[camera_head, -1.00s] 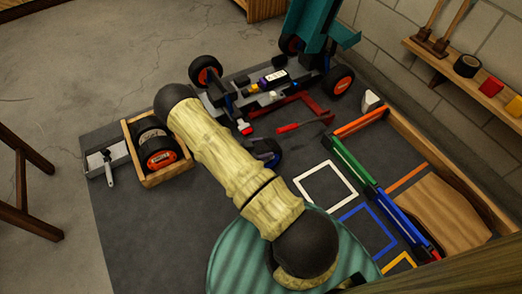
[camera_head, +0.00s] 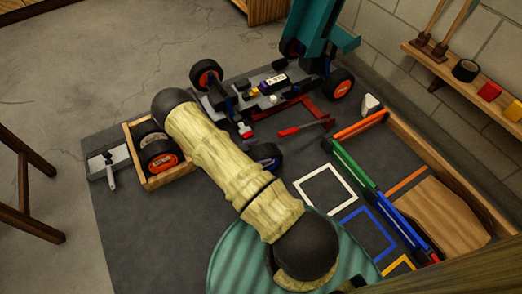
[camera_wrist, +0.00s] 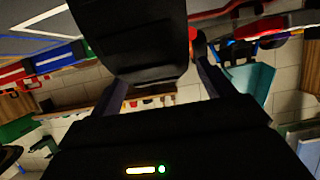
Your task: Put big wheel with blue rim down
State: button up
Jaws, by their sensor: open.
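The big wheel with the blue rim (camera_head: 267,156) shows in the head view just right of my arm, its black tyre and part of the blue rim visible. It is beside the white square outline on the mat, and I cannot tell whether it touches the mat. In the wrist view a large black rounded shape, probably its tyre (camera_wrist: 148,35), lies between the fingers of my gripper (camera_wrist: 165,62). My gripper is open, and whether a finger touches the tyre is unclear. In the head view my gripper is hidden behind my arm.
The car (camera_head: 265,90) with orange-rimmed wheels stands at the back. A wooden box (camera_head: 152,181) with dark wheels is at left. White (camera_head: 325,186), blue (camera_head: 368,233) and yellow outlines mark the mat. A wooden-edged bin (camera_head: 440,215) stands right.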

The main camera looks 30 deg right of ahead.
jog(key=p+v, duration=0.4)
jog(key=v, duration=0.6)
jog(key=shift+s, duration=0.15)
jog(key=shift+a, duration=0.1)
jog(key=w+a+r+n+t+y, duration=0.2)
jog(key=w+r+n+t+y, duration=0.25)
jog(key=w+r, duration=0.45)
jog(key=w+a+r+n+t+y, duration=0.1)
jog(key=a+r+n+t+y, duration=0.2)
jog(key=r+y, duration=0.5)
jog(key=s+d+r+n+g, duration=0.1)
jog(key=s+r+n, duration=0.4)
jog(key=s, duration=0.6)
jog(key=s+d+r+n+g, duration=0.1)
jog(key=s+r+n+g, duration=0.3)
jog(key=s+r, duration=0.4)
jog(key=s+n+y, duration=0.1)
jog(key=s, duration=0.2)
jog(key=shift+d+r, duration=0.25)
